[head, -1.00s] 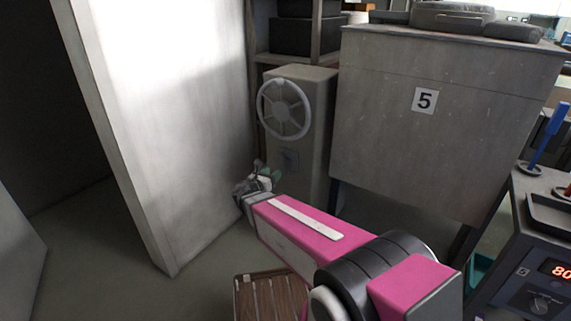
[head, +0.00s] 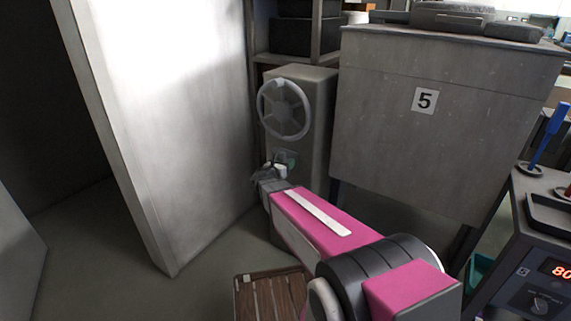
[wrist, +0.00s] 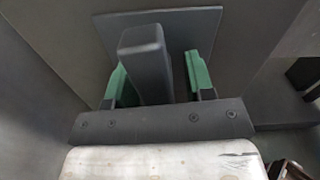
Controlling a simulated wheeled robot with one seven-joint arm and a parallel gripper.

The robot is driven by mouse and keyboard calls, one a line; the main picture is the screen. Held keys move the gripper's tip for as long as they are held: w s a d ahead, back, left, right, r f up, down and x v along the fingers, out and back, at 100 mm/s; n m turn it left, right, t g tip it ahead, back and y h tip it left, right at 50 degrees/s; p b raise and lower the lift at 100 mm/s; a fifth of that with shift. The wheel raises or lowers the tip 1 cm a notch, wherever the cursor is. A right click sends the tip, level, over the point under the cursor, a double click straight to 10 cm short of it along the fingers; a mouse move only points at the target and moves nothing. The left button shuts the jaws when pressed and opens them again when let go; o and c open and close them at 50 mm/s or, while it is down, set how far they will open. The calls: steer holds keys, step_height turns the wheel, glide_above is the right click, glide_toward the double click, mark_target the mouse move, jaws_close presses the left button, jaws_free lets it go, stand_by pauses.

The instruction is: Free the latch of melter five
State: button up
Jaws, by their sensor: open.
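The large grey box with the number 5 label, melter five (head: 440,150), stands at the right in the head view. Beside it is a grey cabinet (head: 318,120) with a round handwheel (head: 284,108). My gripper (head: 279,167) is low in front of this cabinet, below the handwheel. In the wrist view, a dark grey lever-like latch (wrist: 143,50) sticks out from a dark plate (wrist: 190,20). My open gripper (wrist: 158,78) has one green finger on each side of it. A gap shows on the right; the left finger is close, and I cannot tell if it touches. The arm hides the latch in the head view.
A tall pale panel (head: 165,120) stands left of my gripper. A slatted wooden thing (head: 268,295) is on the floor below my arm. A control unit with a red display (head: 545,268) is at the right. Floor (head: 90,260) is clear at the left.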

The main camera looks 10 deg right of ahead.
jaws_close()
steer(key=shift+m, duration=0.8)
jaws_free()
steer(key=v, duration=1.1)
steer(key=shift+d, duration=0.15)
